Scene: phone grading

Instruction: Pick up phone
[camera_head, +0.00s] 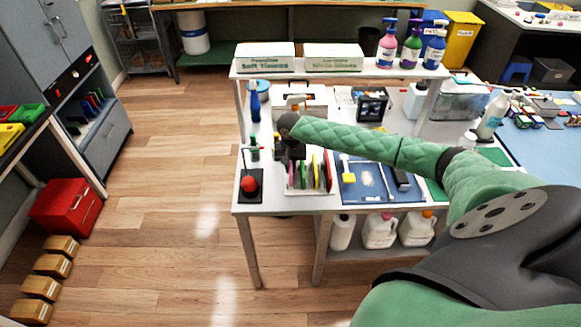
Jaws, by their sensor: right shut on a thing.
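A white rack (296,190) stands at the front of the white workbench, with several thin upright phones (327,172) in it, showing green, red and yellow edges. My right arm reaches in from the right in a green padded sleeve. My right gripper (291,158) is dark, points down at the left end of the rack, and is shut on a phone there. The held phone is mostly hidden by the gripper, and I cannot tell whether it is clear of the rack. My left gripper is not in view.
A red button on a black base (250,184) sits left of the rack. A blue mat (350,196) with small tools lies to its right. A blue bottle (255,105) stands behind. A raised shelf with tissue boxes (265,57) spans the bench's back.

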